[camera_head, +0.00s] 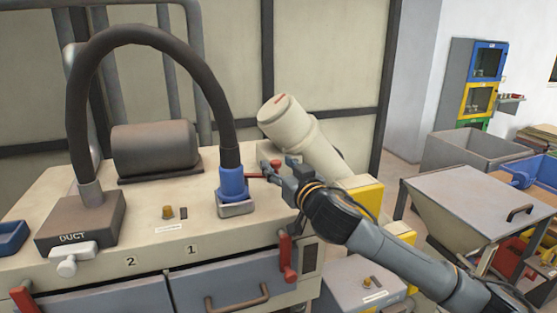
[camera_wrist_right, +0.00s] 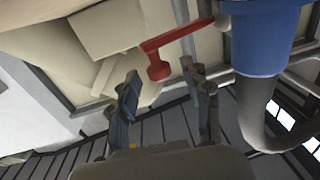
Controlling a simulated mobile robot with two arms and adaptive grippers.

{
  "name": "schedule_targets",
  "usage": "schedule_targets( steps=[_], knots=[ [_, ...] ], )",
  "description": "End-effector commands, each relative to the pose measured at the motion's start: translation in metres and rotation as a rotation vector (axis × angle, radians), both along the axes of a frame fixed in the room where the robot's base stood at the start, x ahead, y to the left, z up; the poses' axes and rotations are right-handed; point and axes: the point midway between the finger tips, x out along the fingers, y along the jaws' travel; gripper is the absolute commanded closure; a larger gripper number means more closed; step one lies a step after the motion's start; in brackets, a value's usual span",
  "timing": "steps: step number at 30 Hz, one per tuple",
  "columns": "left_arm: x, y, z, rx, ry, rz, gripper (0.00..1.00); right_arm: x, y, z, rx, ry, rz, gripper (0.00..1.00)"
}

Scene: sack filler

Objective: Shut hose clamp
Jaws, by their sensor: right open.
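The hose clamp is a blue collar (camera_head: 232,183) at the lower end of the black hose (camera_head: 152,42), seated on a grey base on the machine top. Its red lever (camera_head: 256,176) sticks out to the right. In the right wrist view the blue collar (camera_wrist_right: 262,35) is at upper right, and the red lever (camera_wrist_right: 182,33) reaches left to a round red knob (camera_wrist_right: 157,70). My right gripper (camera_head: 277,167) is open at the lever's outer end. In its wrist view (camera_wrist_right: 162,82) the knob appears between the fingertips; contact cannot be told. My left gripper is out of view.
A pale cylinder (camera_head: 302,138) leans behind the right gripper. The box marked DUCT (camera_head: 80,222) holds the hose's other end. Red latches (camera_head: 287,258) and drawers (camera_head: 225,283) are on the machine front. A grey hopper (camera_head: 485,205) stands right of my arm.

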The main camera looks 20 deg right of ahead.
Motion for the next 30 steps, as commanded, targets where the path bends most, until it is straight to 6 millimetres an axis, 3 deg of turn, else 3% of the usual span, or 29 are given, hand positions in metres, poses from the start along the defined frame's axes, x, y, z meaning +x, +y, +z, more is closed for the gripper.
schedule_targets(
  steps=[11, 19, 30],
  knots=[
    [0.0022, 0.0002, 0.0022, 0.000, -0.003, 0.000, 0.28, 0.0070, 0.0012, -0.0006, 0.000, 0.000, 0.001, 0.52],
    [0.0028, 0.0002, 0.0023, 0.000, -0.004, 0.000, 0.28, 0.0067, 0.0011, -0.0004, 0.000, 0.000, 0.001, 1.00],
    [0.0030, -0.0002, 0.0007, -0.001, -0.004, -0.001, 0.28, 0.0070, 0.0003, -0.0012, 0.001, 0.001, -0.011, 1.00]
  ],
)
